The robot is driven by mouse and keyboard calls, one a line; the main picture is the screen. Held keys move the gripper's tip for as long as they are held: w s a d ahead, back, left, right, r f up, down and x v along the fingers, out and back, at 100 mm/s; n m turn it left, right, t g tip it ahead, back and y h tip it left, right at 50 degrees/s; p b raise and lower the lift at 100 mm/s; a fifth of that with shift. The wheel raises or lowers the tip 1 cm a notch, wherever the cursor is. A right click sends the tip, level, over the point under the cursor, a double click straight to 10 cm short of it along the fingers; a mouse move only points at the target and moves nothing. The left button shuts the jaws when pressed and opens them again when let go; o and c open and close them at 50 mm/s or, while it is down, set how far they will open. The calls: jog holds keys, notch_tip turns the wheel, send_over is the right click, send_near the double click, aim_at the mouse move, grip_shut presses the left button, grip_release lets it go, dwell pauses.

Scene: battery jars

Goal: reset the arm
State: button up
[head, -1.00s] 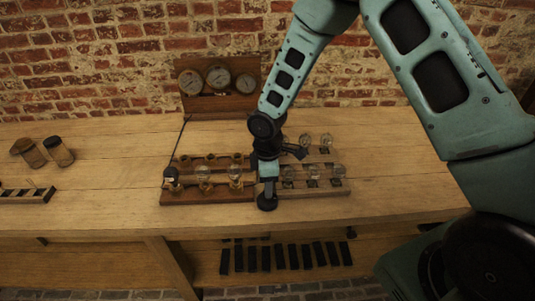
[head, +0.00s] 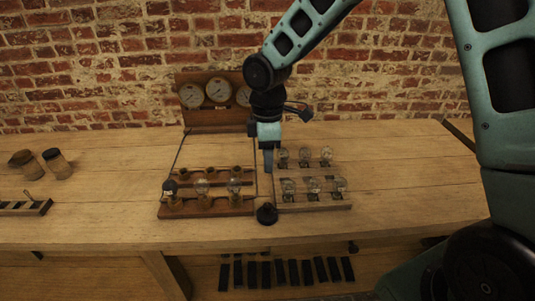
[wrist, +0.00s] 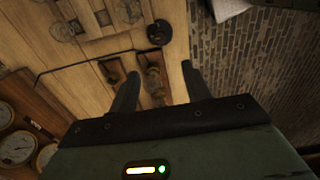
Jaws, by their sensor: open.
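My gripper (head: 268,165) is raised above the wooden bench (head: 400,180), between the two jar racks, pointing down. In the wrist view its two fingers (wrist: 160,88) stand apart with nothing held between them. The left rack (head: 208,210) carries glass jars in front and small brown pieces behind. The right rack (head: 315,205) carries several clear glass jars in two rows. A black round knob-like piece (head: 267,214) stands at the front between the racks, apart from my gripper. It also shows in the wrist view (wrist: 159,32).
A wooden panel with three dials (head: 218,91) stands behind the racks, near my arm. Black blocks (head: 285,272) line a lower shelf. The bench's right side is clear.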

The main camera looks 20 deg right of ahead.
jog(key=s+a+r+m, duration=0.2)
jog(key=s, duration=0.7)
jog(key=s+a+r+m, duration=0.2)
jog(key=s, duration=0.6)
jog(key=s+a+r+m, duration=0.2)
jog(key=s+m, duration=0.1)
jog(key=s, duration=0.6)
jog(key=shift+s+a+r+y, duration=0.15)
jog(key=shift+s+r+y, duration=0.15)
jog(key=shift+s, duration=0.05)
